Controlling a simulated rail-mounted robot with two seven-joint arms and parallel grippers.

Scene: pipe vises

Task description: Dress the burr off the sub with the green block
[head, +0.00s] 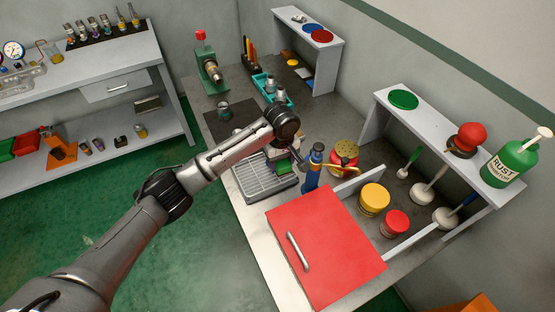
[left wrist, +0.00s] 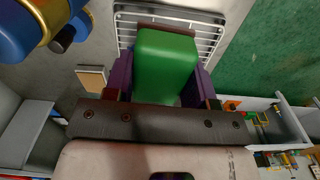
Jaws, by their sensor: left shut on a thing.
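My left gripper (head: 277,157) is over the worktop near the grey ribbed tray (head: 265,190), mostly hidden behind its own wrist. In the left wrist view the purple fingers of this gripper (left wrist: 163,82) are shut on the green block (left wrist: 166,62), one on each side. The block also shows below the wrist in the head view (head: 284,167). A green vise (head: 205,58) with a red top stands at the back of the worktop. A brownish metal cylinder (head: 213,73), perhaps the sub, sits at its front, apart from the block. Any burr is too small to tell.
A blue bottle (head: 314,168) stands close right of the gripper, with a red-and-yellow can (head: 344,156) beyond. A teal tray (head: 273,88) and dark mat (head: 229,121) lie toward the vise. A red door panel (head: 325,245) and shelf (head: 445,130) bound the right.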

